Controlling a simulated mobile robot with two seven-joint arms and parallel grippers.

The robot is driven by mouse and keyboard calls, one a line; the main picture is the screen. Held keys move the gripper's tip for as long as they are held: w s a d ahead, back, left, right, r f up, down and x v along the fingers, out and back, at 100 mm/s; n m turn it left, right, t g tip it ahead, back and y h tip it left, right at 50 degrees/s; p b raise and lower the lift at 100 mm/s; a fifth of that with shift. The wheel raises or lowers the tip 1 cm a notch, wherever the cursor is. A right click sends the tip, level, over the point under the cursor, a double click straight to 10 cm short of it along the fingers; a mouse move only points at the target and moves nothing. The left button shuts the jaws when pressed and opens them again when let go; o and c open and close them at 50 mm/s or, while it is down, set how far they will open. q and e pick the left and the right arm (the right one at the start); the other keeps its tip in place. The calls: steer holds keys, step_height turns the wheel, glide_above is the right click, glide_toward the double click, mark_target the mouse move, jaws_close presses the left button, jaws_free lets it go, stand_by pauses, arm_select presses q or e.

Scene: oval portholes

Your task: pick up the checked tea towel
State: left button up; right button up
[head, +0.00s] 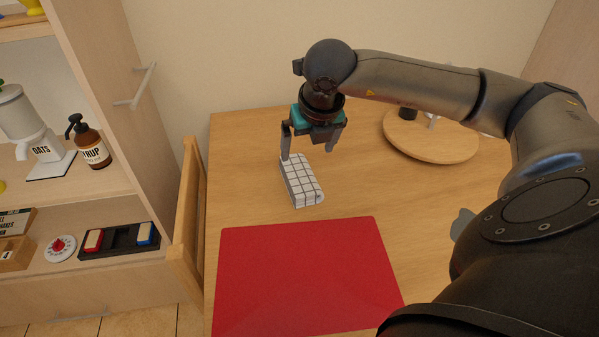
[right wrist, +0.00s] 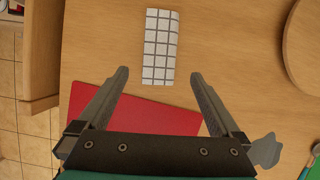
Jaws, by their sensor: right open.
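The checked tea towel (head: 301,181) is a folded white block with dark grid lines. It lies on the wooden table, behind the red mat. In the right wrist view the towel (right wrist: 160,46) lies beyond the fingertips, between their lines. My right gripper (head: 308,155) is open and empty, pointing down above the far end of the towel. In the right wrist view its two fingers (right wrist: 158,75) are wide apart, with nothing between them. I cannot see my left gripper.
A red mat (head: 305,278) covers the table's front. A round wooden board (head: 430,138) with small items stands at the back right. A shelf unit at the left holds a syrup bottle (head: 90,145) and an oats dispenser (head: 40,150). Bare table (head: 240,150) lies left of the towel.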

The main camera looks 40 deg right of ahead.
steer(key=b, duration=0.2)
glide_above(301, 174)
steer(key=s+a, duration=0.1)
steer(key=s, duration=0.1)
steer(key=f, duration=0.6)
steer(key=shift+s+a+f, duration=0.15)
steer(key=shift+s+f, duration=0.05)
steer(key=shift+f, duration=0.05)
steer(key=shift+b+x, duration=0.6)
steer(key=shift+x, duration=2.5)
arm_select(q)
steer(key=w+d+r, duration=0.4)
steer(key=w, duration=0.1)
steer(key=shift+w+d+r, duration=0.2)
steer(key=shift+w+d, duration=0.05)
steer(key=shift+w, duration=0.05)
arm_select(e)
steer(key=shift+r, duration=0.1)
steer(key=c, duration=1.1)
